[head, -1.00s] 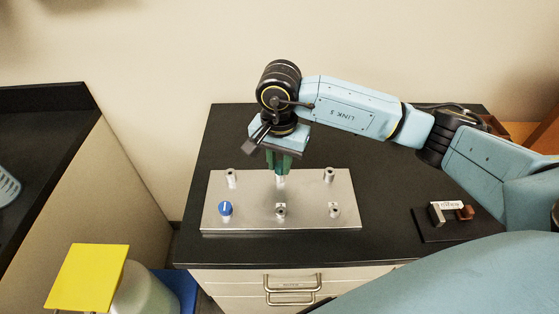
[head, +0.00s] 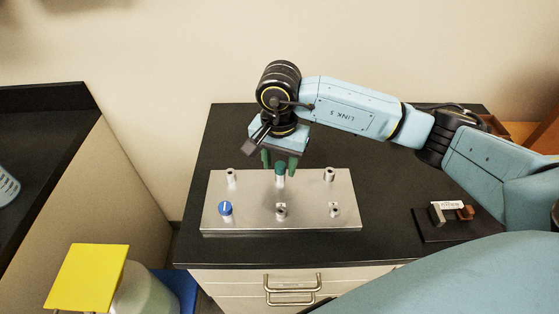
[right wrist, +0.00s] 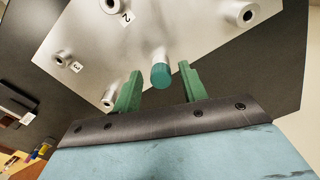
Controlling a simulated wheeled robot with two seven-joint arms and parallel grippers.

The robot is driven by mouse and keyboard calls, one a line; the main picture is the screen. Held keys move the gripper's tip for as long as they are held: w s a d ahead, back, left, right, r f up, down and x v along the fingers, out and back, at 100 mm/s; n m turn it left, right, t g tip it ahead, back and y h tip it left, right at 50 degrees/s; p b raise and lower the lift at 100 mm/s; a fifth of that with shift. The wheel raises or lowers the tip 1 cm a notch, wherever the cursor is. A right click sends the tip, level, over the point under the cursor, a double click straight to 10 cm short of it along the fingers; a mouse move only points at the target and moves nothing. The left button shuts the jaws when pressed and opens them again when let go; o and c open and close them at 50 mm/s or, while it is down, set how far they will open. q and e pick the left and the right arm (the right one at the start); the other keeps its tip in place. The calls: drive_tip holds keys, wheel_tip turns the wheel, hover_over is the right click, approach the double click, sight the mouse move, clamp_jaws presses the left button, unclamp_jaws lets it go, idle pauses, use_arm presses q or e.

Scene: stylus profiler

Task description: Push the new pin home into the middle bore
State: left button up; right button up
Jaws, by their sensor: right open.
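The new pin (head: 280,169) has a teal top and stands upright in the back middle bore of the silver plate (head: 253,190). In the right wrist view its teal end (right wrist: 160,76) sticks out above a pale collar. How deep it sits I cannot tell. My right gripper (head: 279,162) points down over it, open, with one green finger on each side and visible gaps to the pin. The fingers also show in the right wrist view (right wrist: 161,88). My left gripper is not in view.
Several metal bushings stand on the plate, including a back right one (head: 329,174) and a front middle one (head: 281,210). A blue knob (head: 225,208) is at front left. A small dark stand (head: 449,228) sits at right on the black bench (head: 390,215).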

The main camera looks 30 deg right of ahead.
sight(279, 167)
drive_tip(key=shift+r, duration=0.1)
drive_tip(key=shift+r+p, duration=1.75)
drive_tip(key=shift+r, duration=1.65)
wheel_tip(279, 167, up, 14)
drive_tip(key=shift+f, duration=0.25)
